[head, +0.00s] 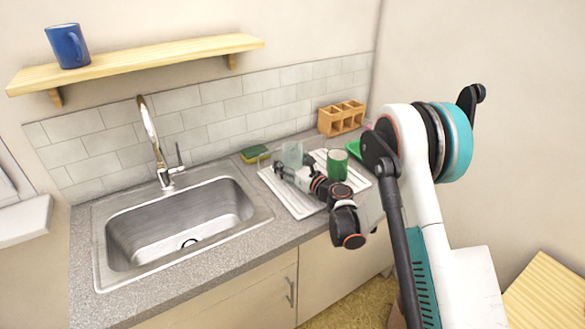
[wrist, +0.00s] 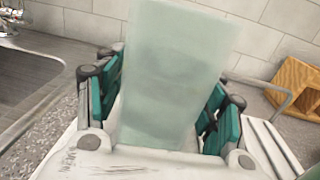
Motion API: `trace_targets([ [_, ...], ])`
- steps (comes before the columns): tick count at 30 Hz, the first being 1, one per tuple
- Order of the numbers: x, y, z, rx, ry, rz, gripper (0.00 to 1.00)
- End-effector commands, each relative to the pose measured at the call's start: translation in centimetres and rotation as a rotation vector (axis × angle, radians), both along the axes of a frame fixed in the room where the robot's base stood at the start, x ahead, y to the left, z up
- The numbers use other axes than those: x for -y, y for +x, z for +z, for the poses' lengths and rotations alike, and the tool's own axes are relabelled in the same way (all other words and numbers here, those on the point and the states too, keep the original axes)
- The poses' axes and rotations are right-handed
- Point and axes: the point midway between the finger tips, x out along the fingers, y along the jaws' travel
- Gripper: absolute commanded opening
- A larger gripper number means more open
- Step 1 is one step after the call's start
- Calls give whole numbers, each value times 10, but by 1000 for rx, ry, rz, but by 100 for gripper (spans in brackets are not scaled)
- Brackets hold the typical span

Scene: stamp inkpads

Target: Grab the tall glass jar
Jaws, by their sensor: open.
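The tall glass jar (head: 292,153) is pale green and translucent. It stands upright on the white drying rack at the right of the sink in the head view. In the wrist view the jar (wrist: 172,75) fills the middle, slightly tilted in the picture. My gripper (head: 282,170) is at the jar. In the wrist view the gripper (wrist: 164,90) is open, with one teal finger on each side of the jar. I cannot tell whether either finger touches it. The jar's lower part is hidden by my gripper.
A green mug (head: 337,165) stands on the drying rack (head: 302,207), right of the jar. A sponge (head: 254,153) lies behind. A wooden holder (head: 341,118) stands at the back right. The sink (head: 180,222) with its tap (head: 153,140) is at the left.

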Motion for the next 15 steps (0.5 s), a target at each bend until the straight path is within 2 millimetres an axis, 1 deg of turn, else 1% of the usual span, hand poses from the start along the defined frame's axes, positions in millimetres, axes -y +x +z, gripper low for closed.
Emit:
trace_targets([
  [1, -4, 5, -2, 0, 0, 1, 63],
  [4, -9, 11, -1, 0, 0, 0, 63],
  [11, -10, 12, 0, 0, 0, -1, 63],
  [12, -10, 12, 0, 0, 0, -1, 61],
  [14, -10, 12, 0, 0, 0, -1, 47],
  [15, -10, 12, 0, 0, 0, -1, 38],
])
